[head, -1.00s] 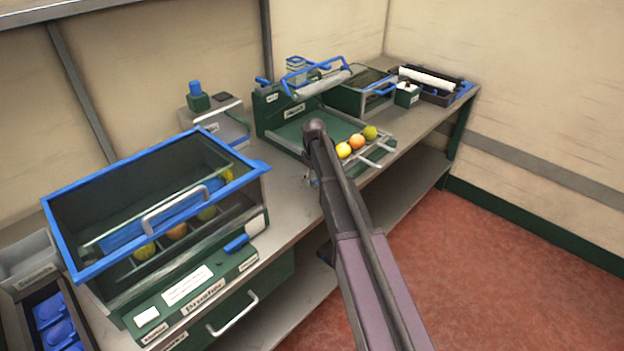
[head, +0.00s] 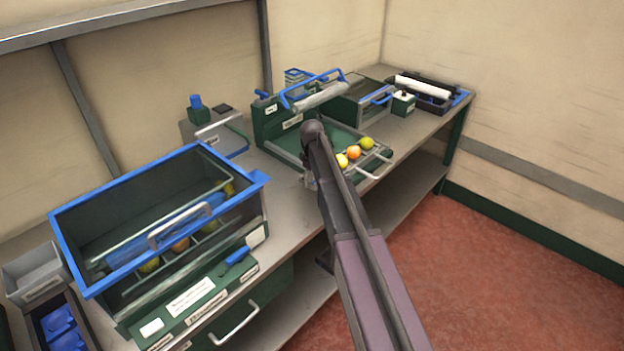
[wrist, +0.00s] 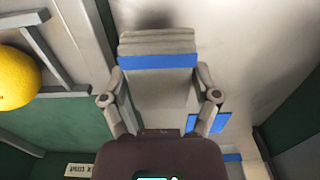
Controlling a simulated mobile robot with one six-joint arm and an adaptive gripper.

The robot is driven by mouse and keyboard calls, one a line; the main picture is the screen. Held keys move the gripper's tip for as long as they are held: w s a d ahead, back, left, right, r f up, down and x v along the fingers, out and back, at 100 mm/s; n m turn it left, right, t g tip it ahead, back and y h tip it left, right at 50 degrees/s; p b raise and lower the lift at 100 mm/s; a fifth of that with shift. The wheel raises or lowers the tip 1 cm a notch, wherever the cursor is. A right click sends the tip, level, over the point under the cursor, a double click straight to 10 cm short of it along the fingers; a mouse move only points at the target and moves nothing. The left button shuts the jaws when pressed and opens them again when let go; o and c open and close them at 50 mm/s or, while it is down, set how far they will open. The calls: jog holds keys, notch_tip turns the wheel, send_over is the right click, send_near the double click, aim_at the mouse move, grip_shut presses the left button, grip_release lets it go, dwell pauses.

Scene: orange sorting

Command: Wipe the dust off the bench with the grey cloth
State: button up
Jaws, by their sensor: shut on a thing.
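The grey cloth (wrist: 158,88), a folded pad with a blue band across it, is between the fingers of my gripper (wrist: 159,97) in the wrist view. My gripper is shut on it, and its far edge points to the top of the picture. A dark smudge that looks like dust (wrist: 153,17) lies on the pale bench top (wrist: 245,45) just beyond the cloth. Whether the cloth touches the bench I cannot tell. In the head view my arm hides most of the gripper and the cloth over the bench (head: 283,205).
A green tray (head: 352,137) with several fruits is close beside my arm; one yellow fruit (wrist: 16,78) shows left of the cloth. A blue-rimmed bin (head: 62,228) stands at left. A green caddy (head: 362,100) and white roll (head: 424,85) stand farther back.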

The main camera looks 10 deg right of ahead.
jog(key=shift+r+p, duration=0.5)
jog(key=shift+r, duration=0.3)
jog(key=shift+r+p, duration=1.5)
